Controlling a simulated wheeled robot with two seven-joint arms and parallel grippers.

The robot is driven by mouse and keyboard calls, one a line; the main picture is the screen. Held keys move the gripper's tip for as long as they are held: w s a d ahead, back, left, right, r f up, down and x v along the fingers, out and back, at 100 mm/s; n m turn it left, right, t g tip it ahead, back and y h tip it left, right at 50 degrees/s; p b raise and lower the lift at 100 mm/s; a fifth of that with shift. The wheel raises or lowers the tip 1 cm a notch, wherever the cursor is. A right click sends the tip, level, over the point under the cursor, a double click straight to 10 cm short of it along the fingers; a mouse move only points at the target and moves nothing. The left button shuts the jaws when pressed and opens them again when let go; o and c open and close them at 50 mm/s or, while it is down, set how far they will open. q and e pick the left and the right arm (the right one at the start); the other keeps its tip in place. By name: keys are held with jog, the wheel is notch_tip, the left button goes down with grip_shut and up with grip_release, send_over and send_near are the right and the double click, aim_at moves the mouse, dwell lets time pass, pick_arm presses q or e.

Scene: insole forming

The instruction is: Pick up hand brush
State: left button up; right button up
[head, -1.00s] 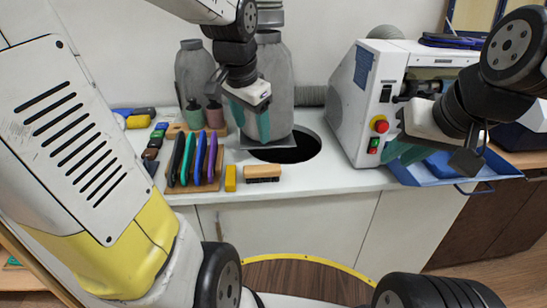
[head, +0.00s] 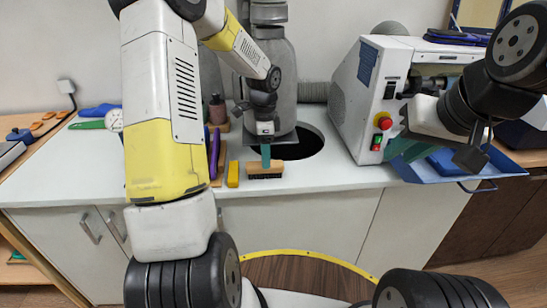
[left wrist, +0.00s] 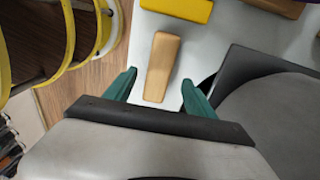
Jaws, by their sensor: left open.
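The hand brush (head: 265,172) has a light wooden back and dark bristles. It lies on the white counter, in front of the round dark opening. In the left wrist view its wooden back (left wrist: 162,66) shows between and beyond the two green fingers. My left gripper (head: 266,155) is directly above the brush, pointing down; in the left wrist view the gripper (left wrist: 160,92) is open with no object held. A gap between fingertips and brush is hard to judge. My right gripper (head: 408,150) is at the right by the white machine; its finger opening is unclear.
A yellow block (head: 233,174) lies just left of the brush. Upright coloured pieces (head: 215,152) stand further left, partly hidden by my left arm. A grey cylinder machine (head: 270,85) stands behind, and a white machine (head: 375,95) with a blue tray (head: 440,172) is at the right.

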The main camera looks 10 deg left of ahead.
pick_arm(q)
notch_tip(320, 180, down, 4)
jog(key=shift+s+a+f, duration=0.1)
jog(key=shift+f, duration=0.1)
jog(key=shift+c, duration=0.4)
grip_shut()
